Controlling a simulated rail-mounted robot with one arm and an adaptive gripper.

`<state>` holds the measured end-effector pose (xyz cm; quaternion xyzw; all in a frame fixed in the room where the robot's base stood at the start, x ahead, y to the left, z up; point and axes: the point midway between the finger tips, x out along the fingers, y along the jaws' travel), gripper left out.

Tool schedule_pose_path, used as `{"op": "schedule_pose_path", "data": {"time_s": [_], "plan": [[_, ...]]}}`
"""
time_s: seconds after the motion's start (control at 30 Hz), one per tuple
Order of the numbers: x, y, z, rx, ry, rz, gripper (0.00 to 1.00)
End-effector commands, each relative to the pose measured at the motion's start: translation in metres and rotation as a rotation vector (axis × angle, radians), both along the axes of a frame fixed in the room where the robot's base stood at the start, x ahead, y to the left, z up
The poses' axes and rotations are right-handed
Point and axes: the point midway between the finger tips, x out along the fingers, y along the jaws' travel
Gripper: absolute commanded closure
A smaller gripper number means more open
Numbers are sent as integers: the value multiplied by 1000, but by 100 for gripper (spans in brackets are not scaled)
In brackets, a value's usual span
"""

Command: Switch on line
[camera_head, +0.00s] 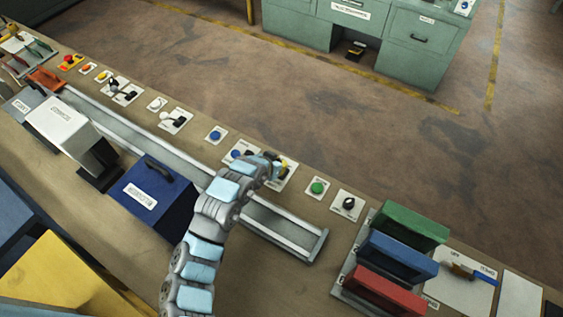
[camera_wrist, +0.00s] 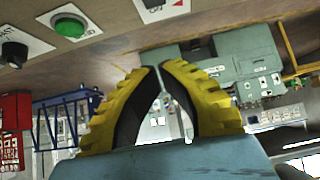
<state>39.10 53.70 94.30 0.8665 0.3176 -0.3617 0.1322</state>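My gripper (camera_head: 282,167) is low over the row of controls along the bench's far edge, at a white plate (camera_head: 285,182) it partly covers. In the wrist view the yellow-and-black fingers (camera_wrist: 160,68) have their tips almost together, with nothing seen held between them. A green button (camera_head: 317,187) and a black rotary knob (camera_head: 348,203) sit on white plates to its right. The green button (camera_wrist: 70,27) and black knob (camera_wrist: 15,54) also show in the wrist view. I cannot read which control is marked for the line, nor tell whether the gripper touches the plate.
A grey rail (camera_head: 280,225) runs along the bench, with a blue box (camera_head: 150,195) and a white box (camera_head: 68,132) by it. Green (camera_head: 410,224), blue (camera_head: 400,256) and red (camera_head: 383,288) blocks stand at right. Other buttons and switches line the far edge leftward.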

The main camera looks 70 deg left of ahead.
Motion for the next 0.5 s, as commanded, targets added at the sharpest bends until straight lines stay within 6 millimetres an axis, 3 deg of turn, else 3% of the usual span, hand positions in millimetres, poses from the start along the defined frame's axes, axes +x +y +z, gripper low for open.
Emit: {"op": "schedule_pose_path", "data": {"time_s": [0.2,0.5], "plan": [[-7,-6,12,1,0,-1,100],[-9,-8,14,-1,1,0,100]]}}
